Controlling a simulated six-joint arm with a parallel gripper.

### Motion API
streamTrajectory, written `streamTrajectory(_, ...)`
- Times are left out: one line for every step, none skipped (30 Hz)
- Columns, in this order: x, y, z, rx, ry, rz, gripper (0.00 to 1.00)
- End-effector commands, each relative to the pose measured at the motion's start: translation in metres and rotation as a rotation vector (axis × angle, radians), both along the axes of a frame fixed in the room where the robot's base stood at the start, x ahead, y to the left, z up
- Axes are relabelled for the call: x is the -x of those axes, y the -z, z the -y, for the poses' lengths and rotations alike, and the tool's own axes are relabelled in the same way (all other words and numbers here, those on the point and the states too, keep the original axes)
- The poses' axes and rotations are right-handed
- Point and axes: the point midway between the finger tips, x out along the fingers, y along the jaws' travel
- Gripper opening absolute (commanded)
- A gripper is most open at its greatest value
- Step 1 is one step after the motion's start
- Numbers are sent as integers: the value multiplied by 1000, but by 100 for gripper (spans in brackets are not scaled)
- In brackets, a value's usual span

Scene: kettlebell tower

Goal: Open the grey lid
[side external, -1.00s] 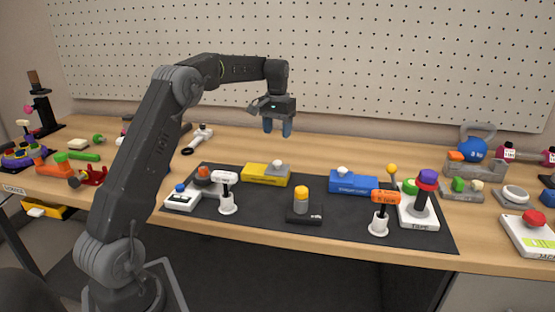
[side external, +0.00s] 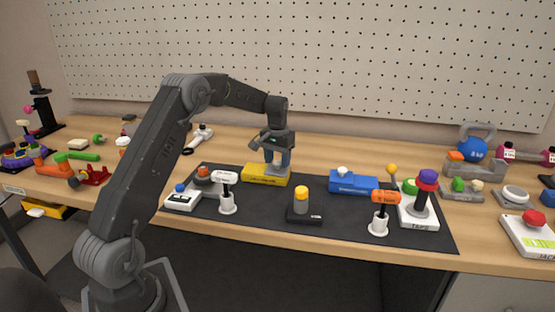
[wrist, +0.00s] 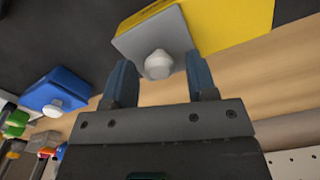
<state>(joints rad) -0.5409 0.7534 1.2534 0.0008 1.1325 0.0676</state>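The grey lid (wrist: 140,38) is a flat grey square with a round pale knob (wrist: 158,65), on one end of a yellow box (wrist: 225,22). The yellow box (side external: 262,175) is at the back left of the dark mat in the side view. My gripper (side external: 278,163) points down at the box's right end. In the wrist view my gripper (wrist: 161,70) is open, with a finger on each side of the knob and gaps visible between. In the side view the fingers mostly hide the knob and lid.
A blue box (side external: 352,182) with a white knob stands right of the yellow one. A black block with a yellow knob (side external: 301,193), a white-labelled handle on a stand (side external: 225,190) and an orange handle (side external: 385,198) are nearer the front. The dark mat (side external: 262,213) has bare patches between them.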

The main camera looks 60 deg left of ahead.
Motion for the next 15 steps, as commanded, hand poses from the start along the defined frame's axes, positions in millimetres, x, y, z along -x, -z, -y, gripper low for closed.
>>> streamTrajectory(0, 0, 0, 0, 0, 0, 47)
streamTrajectory(0, 0, 0, 0, 0, 0, 44)
streamTrajectory(0, 0, 0, 0, 0, 0, 41)
streamTrajectory(0, 0, 0, 0, 0, 0, 38)
streamTrajectory(0, 0, 0, 0, 0, 0, 35)
streamTrajectory(0, 0, 0, 0, 0, 0, 31)
streamTrajectory(0, 0, 0, 0, 0, 0, 28)
streamTrajectory(0, 0, 0, 0, 0, 0, 25)
streamTrajectory(0, 0, 0, 0, 0, 0, 22)
streamTrajectory(0, 0, 0, 0, 0, 0, 19)
streamTrajectory(0, 0, 0, 0, 0, 0, 16)
streamTrajectory(0, -1, 0, 0, 0, 0, 12)
streamTrajectory(0, -1, 0, 0, 0, 0, 9)
streamTrajectory(0, -1, 0, 0, 0, 0, 6)
streamTrajectory(0, -1, 0, 0, 0, 0, 2)
